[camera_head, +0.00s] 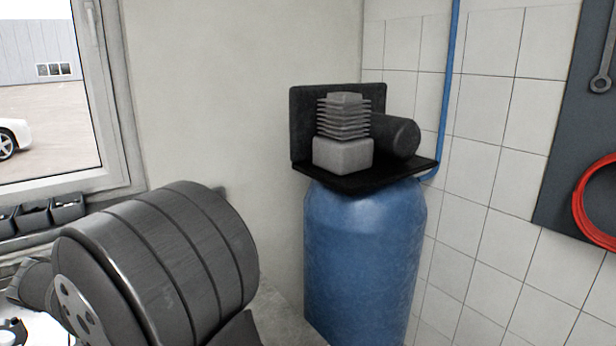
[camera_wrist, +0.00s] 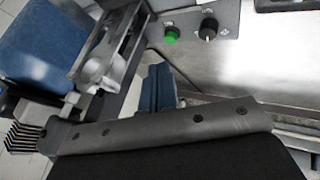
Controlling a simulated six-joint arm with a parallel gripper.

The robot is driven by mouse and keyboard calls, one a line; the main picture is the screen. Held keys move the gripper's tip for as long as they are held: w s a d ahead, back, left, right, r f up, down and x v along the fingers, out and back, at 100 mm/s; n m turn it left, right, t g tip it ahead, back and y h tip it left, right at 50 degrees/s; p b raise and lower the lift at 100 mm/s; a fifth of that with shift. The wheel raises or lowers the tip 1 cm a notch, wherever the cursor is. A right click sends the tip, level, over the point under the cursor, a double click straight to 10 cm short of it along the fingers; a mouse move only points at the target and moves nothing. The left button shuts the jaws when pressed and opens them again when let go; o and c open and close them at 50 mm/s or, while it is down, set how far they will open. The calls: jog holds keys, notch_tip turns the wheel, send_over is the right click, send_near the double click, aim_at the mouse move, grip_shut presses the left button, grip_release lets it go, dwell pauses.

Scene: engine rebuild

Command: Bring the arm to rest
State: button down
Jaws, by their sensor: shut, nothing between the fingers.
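My gripper (camera_wrist: 160,72) shows in the wrist view, with its narrow blue-grey fingers together near the middle of the picture. Nothing is seen between them. Its wide dark body with a bolted grey edge fills the bottom of that view. The fingertips point at a metal-fronted machine and appear apart from it. My gripper cannot be made out in the head view.
A blue tank (camera_head: 362,262) with a grey finned compressor (camera_head: 344,130) stands in the tiled corner. A red hose (camera_head: 592,205) and a wrench (camera_head: 601,83) hang at the right. The wrist view shows a green button (camera_wrist: 171,36) and a black knob (camera_wrist: 208,29).

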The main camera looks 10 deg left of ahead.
jog(key=w+d+f, duration=0.3)
jog(key=w+f, duration=0.1)
jog(key=w, duration=0.2)
jog(key=s+a, duration=0.9)
jog(key=s, duration=0.1)
jog(key=w+d+v, duration=0.1)
jog(key=v, duration=0.9)
jog(key=w+d+r+m+g, duration=0.4)
jog(key=w+d+m+g, duration=0.1)
jog(key=d+g, duration=0.2)
jog(key=shift+d, duration=0.6)
jog(key=shift+w, duration=0.1)
